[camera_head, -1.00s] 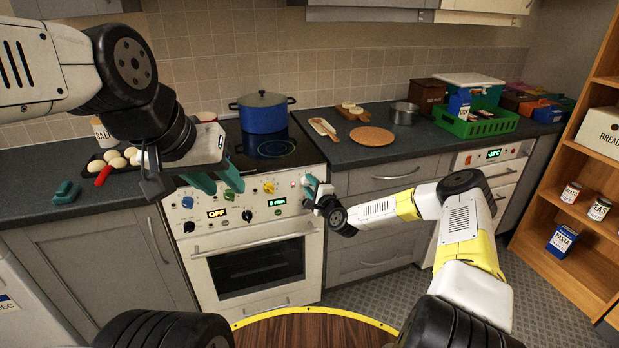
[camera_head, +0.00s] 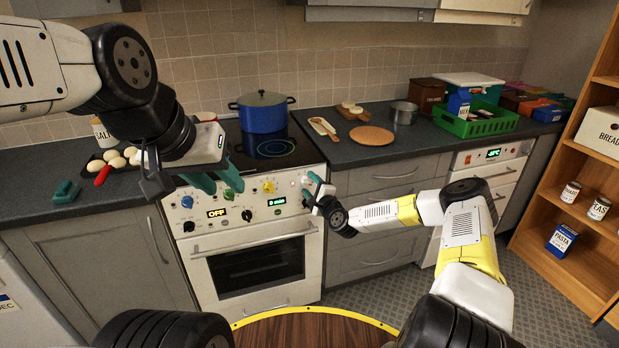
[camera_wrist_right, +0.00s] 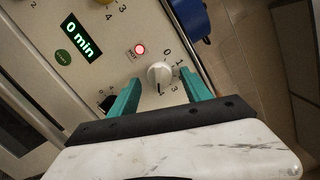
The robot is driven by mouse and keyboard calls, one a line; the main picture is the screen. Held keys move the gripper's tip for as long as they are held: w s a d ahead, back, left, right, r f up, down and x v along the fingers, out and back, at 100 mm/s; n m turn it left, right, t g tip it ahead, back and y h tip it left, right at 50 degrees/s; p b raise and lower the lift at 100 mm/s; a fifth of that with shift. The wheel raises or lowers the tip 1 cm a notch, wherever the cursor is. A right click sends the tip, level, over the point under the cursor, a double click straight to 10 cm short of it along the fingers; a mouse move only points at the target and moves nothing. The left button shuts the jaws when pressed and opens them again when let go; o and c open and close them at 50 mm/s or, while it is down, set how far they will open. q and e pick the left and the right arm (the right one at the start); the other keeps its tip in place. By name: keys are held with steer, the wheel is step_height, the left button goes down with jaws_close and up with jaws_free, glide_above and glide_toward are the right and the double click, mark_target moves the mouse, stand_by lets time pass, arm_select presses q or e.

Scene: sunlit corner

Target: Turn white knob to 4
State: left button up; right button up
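The white knob (camera_wrist_right: 159,75) is on the stove's front panel, with printed numbers around it, in the right wrist view. The setting it points to is hard to read. My right gripper (camera_wrist_right: 155,82) is open, with one teal finger on each side of the knob; the right finger looks very close to it, and I cannot tell whether it touches. In the head view the right gripper (camera_head: 313,188) is at the panel's right end, and the knob is partly hidden there. My left gripper (camera_head: 220,181) is open and empty, in front of the panel's left part.
A lit red indicator (camera_wrist_right: 140,49) and a green "0 min" display (camera_wrist_right: 79,37) are beside the white knob. Blue (camera_head: 187,202), green, yellow and black knobs share the panel. A blue pot (camera_head: 263,114) stands on the hob. The oven door handle (camera_head: 255,241) sticks out below.

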steer(key=v, duration=0.7)
steer(key=shift+s, duration=0.35)
